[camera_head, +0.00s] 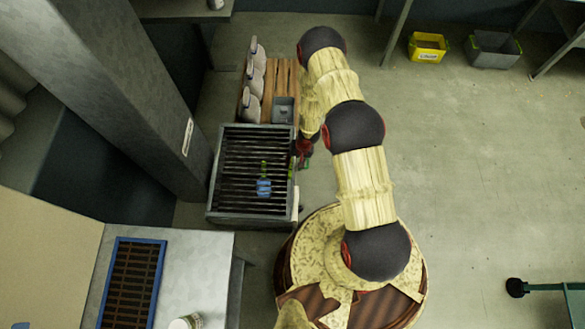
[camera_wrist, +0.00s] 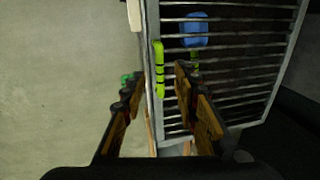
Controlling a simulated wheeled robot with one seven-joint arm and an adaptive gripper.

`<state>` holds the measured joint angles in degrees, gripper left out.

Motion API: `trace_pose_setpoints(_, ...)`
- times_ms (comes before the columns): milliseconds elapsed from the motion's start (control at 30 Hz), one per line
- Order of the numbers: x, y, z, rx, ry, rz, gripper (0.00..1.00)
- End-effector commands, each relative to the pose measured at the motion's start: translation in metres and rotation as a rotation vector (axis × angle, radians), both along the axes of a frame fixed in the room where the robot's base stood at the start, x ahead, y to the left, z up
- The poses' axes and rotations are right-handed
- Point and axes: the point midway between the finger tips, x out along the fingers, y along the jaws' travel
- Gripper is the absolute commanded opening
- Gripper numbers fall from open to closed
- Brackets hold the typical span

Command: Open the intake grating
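The intake grating (camera_head: 240,150), with dark parallel bars in a grey frame, looks closed and flat on top of its box. In the wrist view the grating (camera_wrist: 235,65) fills the right side. A yellow-green handle (camera_head: 291,168) is on its right edge; this handle (camera_wrist: 158,62) also shows upright in the wrist view. My gripper (camera_wrist: 160,76) is open, with one finger on each side of the handle's line in that view. I see no clear contact. In the head view my gripper (camera_head: 304,150) is beside the grating's right edge, partly hidden by my arm.
Pale sacks (camera_head: 252,82) lie on a wooden pallet (camera_head: 282,76) behind. A grey table (camera_head: 200,265) stands front left.

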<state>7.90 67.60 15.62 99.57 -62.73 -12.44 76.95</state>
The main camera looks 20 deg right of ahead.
Motion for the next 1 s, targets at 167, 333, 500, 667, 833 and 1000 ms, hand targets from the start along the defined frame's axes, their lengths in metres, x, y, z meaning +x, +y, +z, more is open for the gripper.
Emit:
trace_pose_setpoints(167,0.000,0.004,-0.024,0.000,0.004,-0.003,0.30)
trace_pose_setpoints(333,0.002,0.009,-0.051,-0.002,0.003,-0.001,0.30)
trace_pose_setpoints(500,0.004,0.012,-0.068,-0.002,0.002,-0.002,0.30)
trace_pose_setpoints(667,0.005,0.013,-0.074,-0.002,0.002,-0.002,0.30)
trace_pose_setpoints(833,0.005,0.013,-0.074,-0.002,0.002,-0.002,0.30)
trace_pose_setpoints(1000,0.005,0.013,-0.074,-0.002,0.002,-0.002,0.24)
